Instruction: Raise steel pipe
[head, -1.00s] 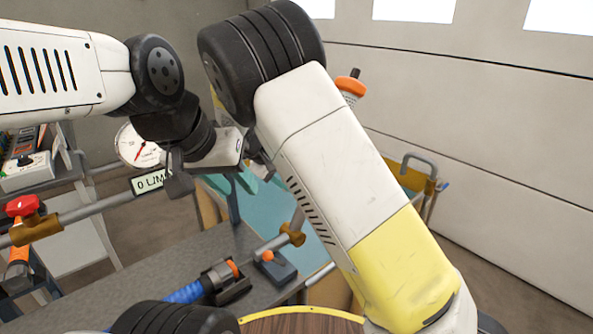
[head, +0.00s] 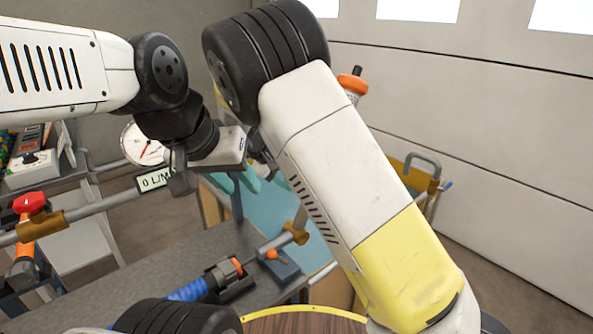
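A grey steel pipe (head: 100,203) runs at a slant across the left, from a brass fitting (head: 42,225) with a red knob (head: 30,202) up toward a "0 L/M" display (head: 153,179). A round dial gauge (head: 143,145) is just above the display. My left gripper (head: 180,172) points down at the display end of the pipe, with its dark fingers overlapping the pipe there. I cannot tell whether they are shut on it. My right arm crosses the middle, and its gripper is not visible.
A grey workbench (head: 150,262) carries a blue hose (head: 188,291) with a dark coupling, and a small box with an orange button (head: 271,254). A second brass fitting (head: 296,233) sits beyond. A shelf with instruments stands at far left. A panelled garage door (head: 480,120) fills the right.

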